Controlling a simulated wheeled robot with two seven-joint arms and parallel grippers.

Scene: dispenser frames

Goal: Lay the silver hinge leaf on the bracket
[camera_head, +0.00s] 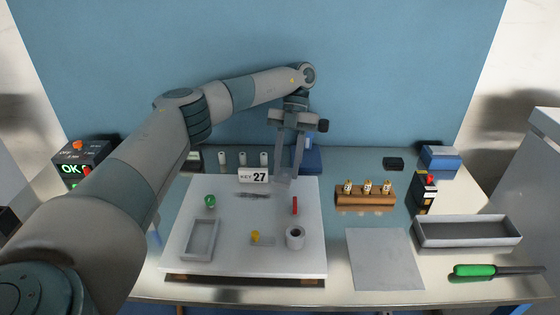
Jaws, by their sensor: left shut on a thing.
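My left gripper (286,174) points down over the back right part of the white board (228,258). It is shut on a small pale grey piece at its fingertips, which looks like the silver hinge leaf but is mostly hidden by the fingers. A thin silvery part (251,195) lies on the board in front of the KEY 27 sign (253,176); its exact shape is too small to tell. I cannot tell for sure which part is the bracket. My right gripper is not in view.
On the board are a green knob (209,201), red bar (295,205), grey ring (295,238), yellow piece (255,236) and shallow tray (201,240).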

